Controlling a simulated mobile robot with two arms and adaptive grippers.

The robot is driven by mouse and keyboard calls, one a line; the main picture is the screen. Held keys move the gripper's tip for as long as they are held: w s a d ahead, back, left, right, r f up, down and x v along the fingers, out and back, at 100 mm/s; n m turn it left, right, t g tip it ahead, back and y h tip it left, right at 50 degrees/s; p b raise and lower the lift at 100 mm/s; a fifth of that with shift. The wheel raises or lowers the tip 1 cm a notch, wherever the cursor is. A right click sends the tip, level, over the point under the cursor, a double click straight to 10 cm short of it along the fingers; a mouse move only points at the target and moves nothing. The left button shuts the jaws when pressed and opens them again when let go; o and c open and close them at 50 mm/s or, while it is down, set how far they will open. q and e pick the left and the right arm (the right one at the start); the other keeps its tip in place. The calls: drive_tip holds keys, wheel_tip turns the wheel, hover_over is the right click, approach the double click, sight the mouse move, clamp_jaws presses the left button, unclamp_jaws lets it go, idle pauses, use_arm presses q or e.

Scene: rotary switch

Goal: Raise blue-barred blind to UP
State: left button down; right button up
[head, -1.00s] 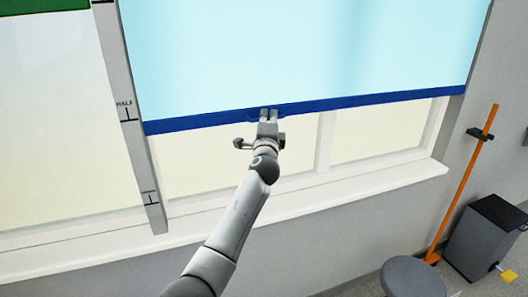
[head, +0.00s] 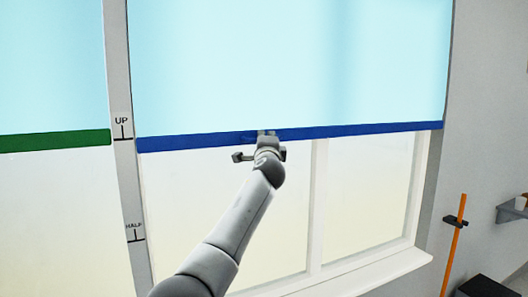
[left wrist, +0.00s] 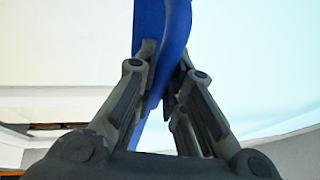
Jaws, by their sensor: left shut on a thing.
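The light-blue blind with a dark-blue bottom bar (head: 350,131) hangs in front of the window. The left end of the bar is about level with, or slightly below, the UP mark (head: 122,138) on the post and well above the HALF mark (head: 135,240). My left gripper (head: 266,135) is at the bar, left of its middle. In the left wrist view, its fingers (left wrist: 160,85) are shut on the blue bar (left wrist: 172,30), one on each side. The right gripper is not in view.
A second blind with a green bar (head: 55,141) hangs left of the post (head: 128,190), near UP height. The window sill (head: 370,270) is below. An orange pole (head: 453,255) and a grey shelf (head: 512,211) are at the right.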

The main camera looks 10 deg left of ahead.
sight(265, 122)
use_arm(q)
wheel_tip(265, 122, up, 3)
drive_tip(key=shift+r+p, duration=0.1)
drive_tip(key=shift+p, duration=0.45)
drive_tip(key=shift+s+r, duration=0.1)
drive_tip(key=shift+r, duration=0.15)
drive_tip(key=c, duration=1.5)
unclamp_jaws()
drive_tip(key=shift+f, duration=0.2)
drive_tip(key=v, duration=1.2)
drive_tip(key=shift+f, duration=0.1)
